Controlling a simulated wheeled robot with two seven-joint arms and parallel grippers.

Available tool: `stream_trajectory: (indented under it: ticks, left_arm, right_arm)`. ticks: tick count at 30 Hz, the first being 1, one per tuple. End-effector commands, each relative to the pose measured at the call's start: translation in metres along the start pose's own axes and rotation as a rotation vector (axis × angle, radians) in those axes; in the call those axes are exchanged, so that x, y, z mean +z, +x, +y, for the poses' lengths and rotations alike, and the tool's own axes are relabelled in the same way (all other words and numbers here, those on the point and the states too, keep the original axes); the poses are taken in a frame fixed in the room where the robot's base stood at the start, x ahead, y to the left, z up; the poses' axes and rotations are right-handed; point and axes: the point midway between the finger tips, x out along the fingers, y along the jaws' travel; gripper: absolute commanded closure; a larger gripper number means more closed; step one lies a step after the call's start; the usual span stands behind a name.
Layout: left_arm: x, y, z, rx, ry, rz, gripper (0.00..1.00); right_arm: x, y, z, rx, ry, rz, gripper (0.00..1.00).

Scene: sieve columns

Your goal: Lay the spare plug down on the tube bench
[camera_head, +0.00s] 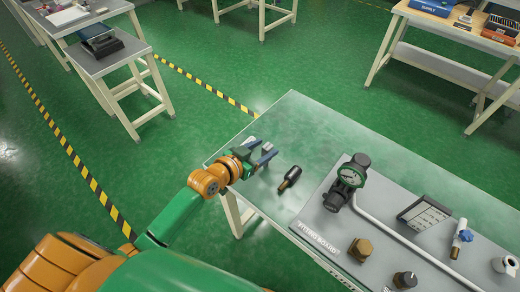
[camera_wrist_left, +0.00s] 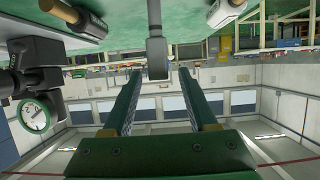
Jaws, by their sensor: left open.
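The spare plug (camera_head: 289,178), with a black body and a brass-coloured end, appears to lie on the grey tube bench (camera_head: 290,118) near its front left edge. My left gripper (camera_head: 268,152) is open at the bench's left side, just beyond and left of the plug in the head view. My right gripper is out of view.
A grey panel (camera_head: 320,215) on the bench carries a dark regulator with a gauge (camera_head: 348,178), a pipe, a brass fitting (camera_head: 357,249) and a blue-handled valve (camera_head: 462,236). The far left bench top is bare. Other tables stand well away.

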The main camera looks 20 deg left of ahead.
Motion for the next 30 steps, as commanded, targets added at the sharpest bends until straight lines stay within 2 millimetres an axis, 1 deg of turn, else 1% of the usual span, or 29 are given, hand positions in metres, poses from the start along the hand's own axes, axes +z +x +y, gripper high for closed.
stream_trajectory:
  ticks: [2, 4, 5, 9, 12, 15, 18, 20, 30]
  left_arm:
    - [-0.001, -0.007, 0.000, 0.000, 0.001, 0.000, 0.42]
    - [0.000, -0.020, 0.000, -0.001, 0.001, -0.001, 0.42]
    - [-0.001, -0.028, 0.000, 0.000, 0.002, -0.002, 0.42]
    - [0.000, -0.068, 0.001, 0.003, 0.003, -0.004, 0.42]
    - [0.000, -0.092, 0.001, 0.004, 0.003, -0.004, 0.42]
    - [0.001, -0.108, 0.000, 0.000, 0.001, -0.003, 0.42]
    - [0.000, -0.117, 0.000, 0.001, 0.000, -0.001, 0.42]
    - [0.000, -0.120, 0.001, 0.003, 0.000, -0.001, 0.42]
    - [-0.001, -0.120, 0.000, 0.002, 0.000, 0.001, 0.42]
  right_arm:
    - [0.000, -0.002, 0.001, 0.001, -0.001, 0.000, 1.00]
    - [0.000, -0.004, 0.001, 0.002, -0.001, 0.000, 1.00]
    - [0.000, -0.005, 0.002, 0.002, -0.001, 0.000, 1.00]
    - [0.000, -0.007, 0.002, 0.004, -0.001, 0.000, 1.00]
    - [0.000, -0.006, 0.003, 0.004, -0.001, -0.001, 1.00]
    - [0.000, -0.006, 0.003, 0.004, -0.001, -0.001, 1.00]
    - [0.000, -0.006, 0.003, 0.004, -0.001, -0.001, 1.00]
    - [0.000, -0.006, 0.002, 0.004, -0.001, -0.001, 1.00]
    - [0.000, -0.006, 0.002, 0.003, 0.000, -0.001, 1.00]
